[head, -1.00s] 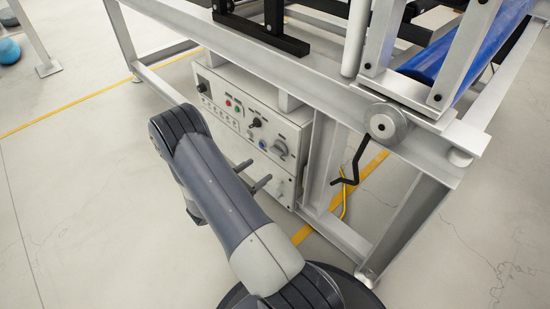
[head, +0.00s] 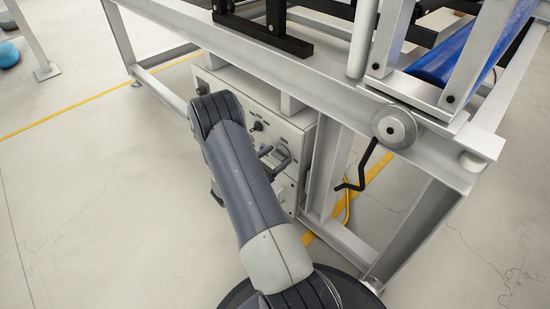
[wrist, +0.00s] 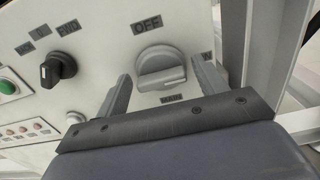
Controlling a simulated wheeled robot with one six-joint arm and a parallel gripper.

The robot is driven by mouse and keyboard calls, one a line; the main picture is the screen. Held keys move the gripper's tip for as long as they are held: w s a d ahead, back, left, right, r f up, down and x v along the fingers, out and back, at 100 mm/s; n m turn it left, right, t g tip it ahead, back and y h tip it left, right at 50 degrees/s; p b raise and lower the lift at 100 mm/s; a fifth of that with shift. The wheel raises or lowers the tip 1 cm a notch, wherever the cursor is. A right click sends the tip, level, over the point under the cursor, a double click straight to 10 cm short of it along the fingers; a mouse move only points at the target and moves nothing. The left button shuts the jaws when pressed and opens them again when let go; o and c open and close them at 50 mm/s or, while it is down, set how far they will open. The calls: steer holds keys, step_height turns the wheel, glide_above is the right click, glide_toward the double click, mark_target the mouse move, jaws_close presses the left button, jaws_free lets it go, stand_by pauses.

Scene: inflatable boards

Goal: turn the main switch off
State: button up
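The main switch is a large grey rotary knob (wrist: 160,68) on the pale control panel, with an OFF label above it and a MAIN label below. Its raised handle bar lies roughly crosswise in the wrist view, its right end slightly higher. A label to its right is partly hidden by a finger. My gripper (wrist: 166,86) is open, with one finger on each side of the knob; I see no clear contact. In the head view my gripper (head: 268,160) is at the panel's right part, partly covering the area around the switch.
A black FWD selector (wrist: 57,68) and a green button (wrist: 12,88) sit to the left on the panel. A grey metal frame (head: 330,165) stands right of the cabinet, with a black crank (head: 365,168) hanging near it. Open floor lies to the left.

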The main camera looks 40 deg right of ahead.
steer(key=c, duration=0.8)
steer(key=shift+n, duration=0.4)
steer(key=n+p, duration=0.1)
steer(key=n, duration=0.2)
steer(key=shift+w+p, duration=0.1)
steer(key=shift+p, duration=0.25)
steer(key=n+p, duration=0.1)
steer(key=n, duration=0.4)
steer(key=shift+w+p, duration=0.1)
steer(key=shift+p, duration=0.3)
steer(key=n+p, duration=0.1)
steer(key=n, duration=0.4)
steer(key=shift+f, duration=0.1)
steer(key=n+p, duration=0.1)
steer(key=n, duration=0.3)
steer(key=shift+f, duration=0.15)
steer(key=shift+n, duration=0.3)
